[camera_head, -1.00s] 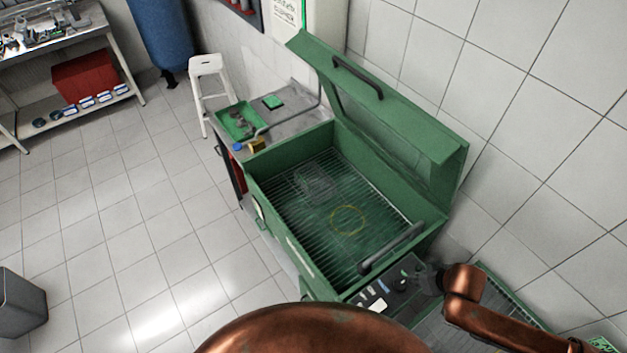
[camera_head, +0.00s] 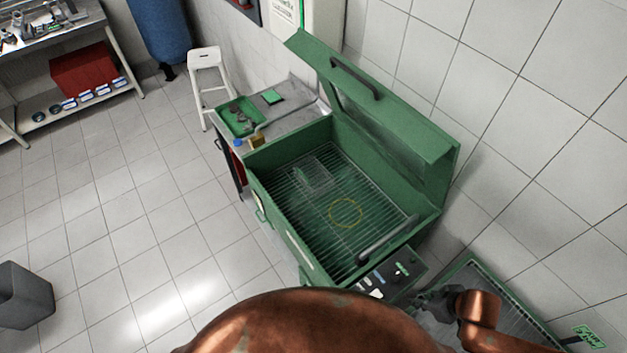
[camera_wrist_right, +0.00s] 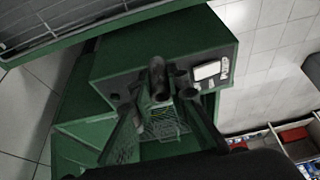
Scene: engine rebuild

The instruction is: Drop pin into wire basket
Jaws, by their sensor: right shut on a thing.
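A small wire basket (camera_head: 317,177) sits on the rack inside the open green washer (camera_head: 262,208), toward its far left. My right gripper (camera_head: 437,302) is outside the washer, beyond its near-right control panel and well away from the basket. In the right wrist view the gripper (camera_wrist_right: 165,82) is shut on a dark cylindrical piece, which looks like the pin (camera_wrist_right: 157,70). The pin cannot be made out in the head view. My left gripper is not in view.
The washer's lid (camera_head: 385,125) stands open at the back, with a handle. A bar handle (camera_head: 388,240) lies along the near rim. A bench with a green tray (camera_head: 240,118) stands beyond the washer. A grated surface (camera_head: 500,300) lies at the lower right.

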